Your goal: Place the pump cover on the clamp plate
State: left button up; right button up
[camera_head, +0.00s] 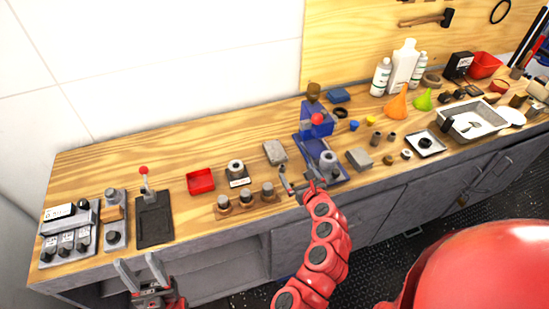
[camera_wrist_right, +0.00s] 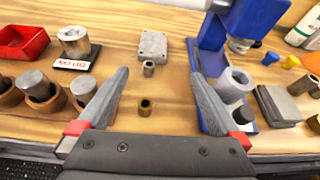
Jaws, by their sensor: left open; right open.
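A grey, square metal block with holes near its corners, which looks like the pump cover (camera_head: 275,152), lies flat on the bench; it also shows in the right wrist view (camera_wrist_right: 152,45). A black plate with a red-knobbed lever clamp, which looks like the clamp plate (camera_head: 154,225), lies towards the left of the bench. My right gripper (camera_head: 297,178) is open and empty over the bench's front part, in front of the block and apart from it. My left gripper (camera_head: 136,262) is open and empty at the front edge, below the black plate.
A blue press (camera_head: 316,122) stands just right of the block. A red tray (camera_head: 201,181), a labelled stand with a metal cylinder (camera_head: 237,174) and a wooden holder with cylinders (camera_head: 246,200) lie to its left. A small brass bush (camera_wrist_right: 146,105) lies between my right fingers in the wrist view.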

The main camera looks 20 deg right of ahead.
jog(key=shift+a, duration=0.25)
jog(key=shift+w+a+f, duration=0.1)
jog(key=shift+w+f, duration=0.05)
jog(key=shift+w, duration=0.1)
jog(key=p, duration=0.3)
send_near(275, 150)
jog(key=shift+w+d+f, duration=0.15)
jog(key=shift+w+f, duration=0.15)
jog(key=shift+w, duration=0.2)
jog(key=shift+w+d+f, duration=0.15)
jog(key=shift+w+f, duration=0.15)
jog(key=shift+w, duration=0.2)
jog(key=shift+w+f, duration=0.25)
jog(key=shift+w, duration=0.3)
jog(key=shift+w+a+p, duration=0.15)
jog(key=shift+w+p, duration=0.25)
jog(key=shift+w, duration=0.1)
jog(key=x, duration=0.3)
jog(key=shift+w+a+f, duration=0.15)
jog(key=shift+w+f, duration=0.05)
jog(key=shift+w, duration=0.4)
